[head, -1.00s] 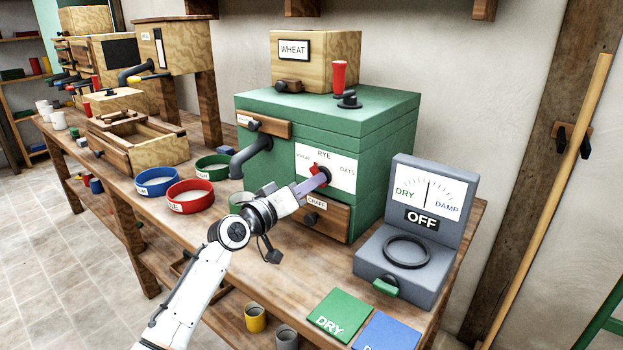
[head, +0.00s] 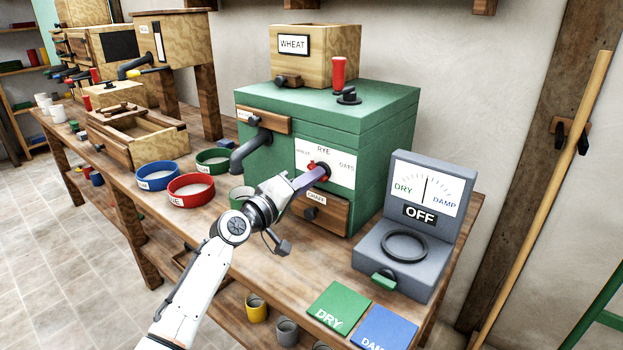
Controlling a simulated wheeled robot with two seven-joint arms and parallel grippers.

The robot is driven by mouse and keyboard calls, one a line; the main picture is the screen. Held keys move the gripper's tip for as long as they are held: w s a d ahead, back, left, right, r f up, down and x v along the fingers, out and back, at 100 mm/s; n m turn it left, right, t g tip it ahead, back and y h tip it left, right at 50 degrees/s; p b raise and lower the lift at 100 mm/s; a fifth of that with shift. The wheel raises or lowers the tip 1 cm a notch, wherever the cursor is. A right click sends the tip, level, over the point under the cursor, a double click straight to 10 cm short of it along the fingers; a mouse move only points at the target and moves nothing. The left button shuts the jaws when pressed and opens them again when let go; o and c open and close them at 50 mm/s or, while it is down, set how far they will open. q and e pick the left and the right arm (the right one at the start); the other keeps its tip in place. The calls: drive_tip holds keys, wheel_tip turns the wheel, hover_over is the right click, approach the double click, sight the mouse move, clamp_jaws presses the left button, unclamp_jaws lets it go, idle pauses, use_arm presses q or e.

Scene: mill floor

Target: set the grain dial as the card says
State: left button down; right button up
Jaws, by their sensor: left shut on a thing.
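The grain dial (head: 311,165) is on the white plate on the front of the green mill (head: 370,120). The plate reads RYE at top, OATS at right, and a small, partly blurred word at left that looks like WHEAT. My left gripper (head: 322,174) is shut on the dial's red knob and hides most of it. A red bit shows at the upper left of the fingers; I cannot tell exactly where the pointer stands. A card reading WHEAT (head: 293,44) is on the wooden hopper (head: 340,55) on top of the mill. My right gripper is out of view.
A drawer marked CHAFF (head: 335,218) sits below the dial. A grey meter reading OFF (head: 420,214) stands right. Green DRY (head: 338,306) and blue DAMP (head: 385,328) mats lie in front.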

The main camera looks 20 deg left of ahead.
use_arm(q)
drive_tip(key=c, duration=1.8)
unclamp_jaws()
drive_tip(key=v, duration=1)
drive_tip(key=shift+s+p, duration=0.15)
drive_tip(key=shift+p, duration=0.15)
drive_tip(key=shift+s, duration=0.1)
